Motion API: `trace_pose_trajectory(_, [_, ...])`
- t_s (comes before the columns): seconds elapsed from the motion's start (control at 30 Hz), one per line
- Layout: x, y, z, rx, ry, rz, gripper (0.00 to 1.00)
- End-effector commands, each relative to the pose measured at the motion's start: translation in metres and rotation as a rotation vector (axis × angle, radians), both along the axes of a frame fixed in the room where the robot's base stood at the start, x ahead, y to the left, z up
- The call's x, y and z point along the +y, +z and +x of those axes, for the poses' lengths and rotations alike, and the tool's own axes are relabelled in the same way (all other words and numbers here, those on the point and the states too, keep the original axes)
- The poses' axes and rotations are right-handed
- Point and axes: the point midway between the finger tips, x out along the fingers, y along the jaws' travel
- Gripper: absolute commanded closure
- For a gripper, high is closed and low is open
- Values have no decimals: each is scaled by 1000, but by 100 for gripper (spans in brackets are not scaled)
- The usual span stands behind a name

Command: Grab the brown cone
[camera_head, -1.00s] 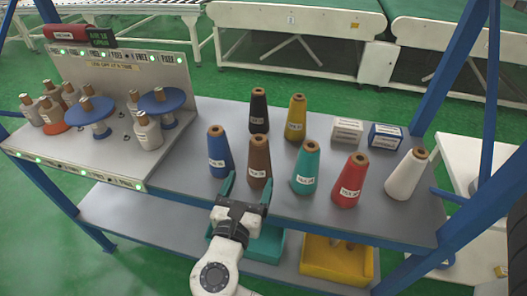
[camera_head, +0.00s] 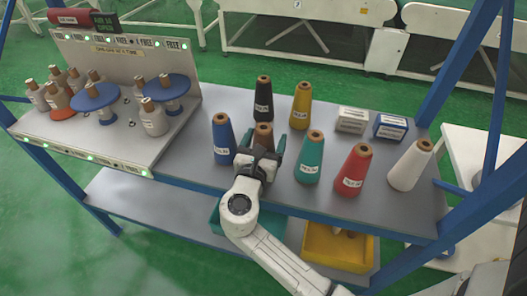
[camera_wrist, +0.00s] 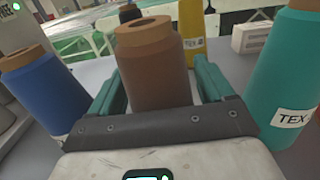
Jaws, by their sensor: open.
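The brown cone (camera_head: 263,134) stands upright on the grey shelf top (camera_head: 320,203), with its lower part hidden behind my gripper in the head view. My gripper (camera_head: 262,143) is open, with its teal fingers on either side of the cone. In the wrist view the brown cone (camera_wrist: 152,70) rises between the two fingers (camera_wrist: 155,85). A gap shows at least on the right side of the cone; I cannot tell whether the left finger touches it.
A blue cone (camera_head: 222,140) stands close on the left and a teal cone (camera_head: 310,158) on the right. Black (camera_head: 263,100) and yellow (camera_head: 300,106) cones stand behind. Red (camera_head: 353,170) and white (camera_head: 409,166) cones stand farther right. A spool rack (camera_head: 120,80) is at left.

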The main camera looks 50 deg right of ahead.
Motion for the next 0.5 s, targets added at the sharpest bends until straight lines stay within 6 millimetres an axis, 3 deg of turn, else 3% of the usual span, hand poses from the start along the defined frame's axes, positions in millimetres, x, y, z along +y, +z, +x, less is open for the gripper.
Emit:
trace_pose_trajectory(0.23, [-2, 0, 1, 0, 1, 0, 19])
trace_pose_trajectory(0.5, [-2, 0, 1, 0, 1, 0, 44])
